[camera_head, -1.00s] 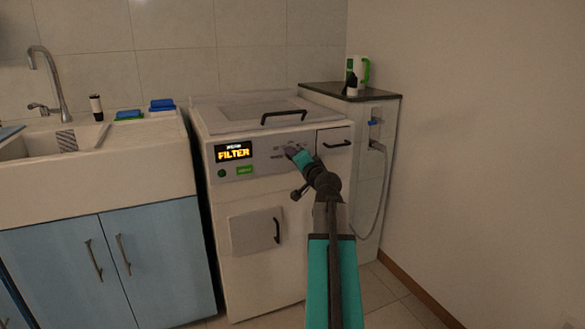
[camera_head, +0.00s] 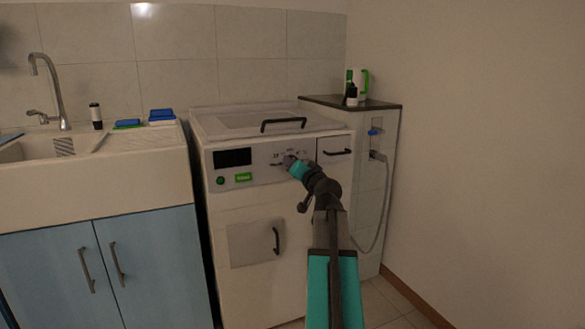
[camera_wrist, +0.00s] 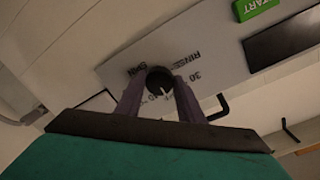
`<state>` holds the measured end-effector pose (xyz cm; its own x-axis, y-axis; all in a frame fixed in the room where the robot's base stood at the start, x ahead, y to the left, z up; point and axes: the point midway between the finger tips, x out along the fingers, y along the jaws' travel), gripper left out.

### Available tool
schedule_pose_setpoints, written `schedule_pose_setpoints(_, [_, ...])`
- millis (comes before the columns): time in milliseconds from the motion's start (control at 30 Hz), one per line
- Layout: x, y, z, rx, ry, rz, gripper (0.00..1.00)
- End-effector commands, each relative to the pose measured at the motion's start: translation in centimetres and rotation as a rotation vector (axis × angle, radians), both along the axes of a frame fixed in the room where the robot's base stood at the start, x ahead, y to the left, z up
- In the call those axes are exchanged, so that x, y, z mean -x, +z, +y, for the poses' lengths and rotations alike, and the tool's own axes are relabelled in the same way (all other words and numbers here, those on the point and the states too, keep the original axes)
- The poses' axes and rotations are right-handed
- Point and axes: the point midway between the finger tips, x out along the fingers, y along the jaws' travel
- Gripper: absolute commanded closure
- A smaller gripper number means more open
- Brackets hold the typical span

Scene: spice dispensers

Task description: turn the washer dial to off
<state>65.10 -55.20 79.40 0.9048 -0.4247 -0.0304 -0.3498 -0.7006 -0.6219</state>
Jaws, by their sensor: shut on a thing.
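The washer (camera_head: 262,215) stands between the sink cabinet and a side unit. Its dial (camera_wrist: 159,80) is a dark round knob with a pale pointer mark, on the light control panel (camera_wrist: 180,40). Printed labels such as RINSE, SPIN and 30 surround it. My gripper (camera_wrist: 160,88) is shut on the dial, one finger on each side, and it also shows against the panel in the head view (camera_head: 291,162). The fingers hide part of the dial and some labels. The washer's display (camera_head: 232,158) is dark and blank.
A green START button (camera_head: 243,177) and a round dark green button (camera_head: 220,181) sit below the display. A drawer handle (camera_head: 337,153) is right of the dial. A lid handle (camera_head: 283,125) is above it. A hose (camera_head: 379,215) hangs at the right.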

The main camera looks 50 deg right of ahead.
Motion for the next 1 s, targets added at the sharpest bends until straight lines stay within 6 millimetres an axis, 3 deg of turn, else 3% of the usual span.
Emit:
schedule_pose_setpoints(100, [-0.2,0.2,0.1,-0.001,0.004,-0.004,0.88])
schedule_pose_setpoints(133, [-0.2,0.2,0.1,-0.001,0.004,-0.004,0.6])
schedule_pose_setpoints(233, [-0.2,0.2,0.1,-0.001,0.003,-0.003,0.47])
schedule_pose_setpoints(667, [0.2,0.1,0.2,-0.002,0.001,-0.001,0.47])
schedule_pose_setpoints(1000, [2.4,0.2,1.2,-0.001,-0.001,-0.002,0.47])
